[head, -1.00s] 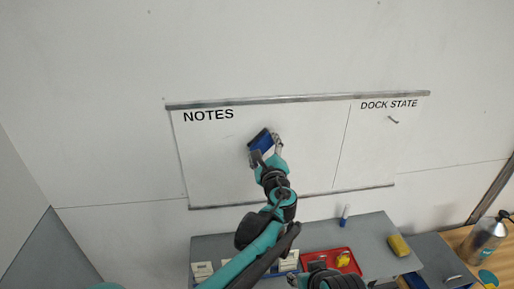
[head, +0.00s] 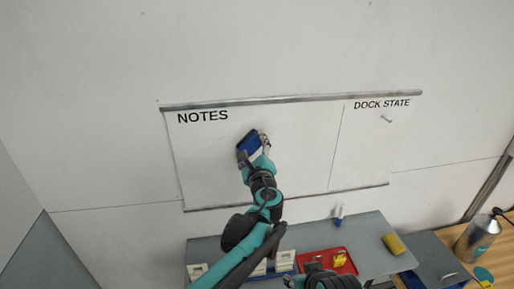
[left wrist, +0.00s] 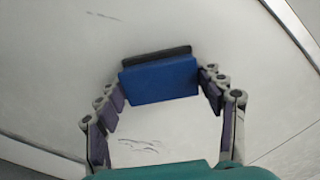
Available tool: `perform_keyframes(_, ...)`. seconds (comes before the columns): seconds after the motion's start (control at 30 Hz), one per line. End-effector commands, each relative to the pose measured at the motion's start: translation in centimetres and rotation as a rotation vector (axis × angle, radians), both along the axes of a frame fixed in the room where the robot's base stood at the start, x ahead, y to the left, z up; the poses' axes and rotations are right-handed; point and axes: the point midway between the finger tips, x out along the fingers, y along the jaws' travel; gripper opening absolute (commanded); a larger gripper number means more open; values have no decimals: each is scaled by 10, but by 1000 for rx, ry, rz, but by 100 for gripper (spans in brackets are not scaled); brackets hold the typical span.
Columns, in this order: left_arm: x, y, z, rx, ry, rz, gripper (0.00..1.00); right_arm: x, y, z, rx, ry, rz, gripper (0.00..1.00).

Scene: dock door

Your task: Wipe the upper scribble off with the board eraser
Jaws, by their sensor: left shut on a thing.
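The whiteboard (head: 300,150) hangs on the wall, with the heading NOTES at its left and DOCK STATE at its right. My left gripper (head: 254,146) is shut on the board eraser (head: 247,142), at the board under NOTES. The eraser, blue with a dark pad, also shows between the fingers in the left wrist view (left wrist: 160,78). I cannot tell whether its pad touches the board. In that view a faint dark scribble (left wrist: 140,145) lies below the eraser, and faint streaks (left wrist: 103,15) lie at the top left.
A grey table stands below the board, with a red tray (head: 345,268), a yellow block (head: 394,243), a white and blue bottle or marker (head: 339,214) and several white boxes (head: 284,261). A metal canister (head: 476,238) stands at the right. A small mark (head: 386,118) is under DOCK STATE.

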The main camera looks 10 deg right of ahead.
Motion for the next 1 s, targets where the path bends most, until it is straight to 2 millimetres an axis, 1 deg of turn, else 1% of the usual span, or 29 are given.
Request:
perform_keyframes(0.33,0,31,0,0,0,7,45,0,0,0,0,0,0,40)
perform_keyframes(0.4,0,35,0,0,0,7,45,0,0,-1,0,0,0,40)
perform_keyframes(0.67,-1,45,0,0,0,6,45,0,0,-1,0,0,0,40)
perform_keyframes(0.9,-3,66,0,0,0,6,45,0,0,0,0,0,0,40)
perform_keyframes(1.0,-3,72,0,0,1,5,45,0,0,0,0,0,0,40)
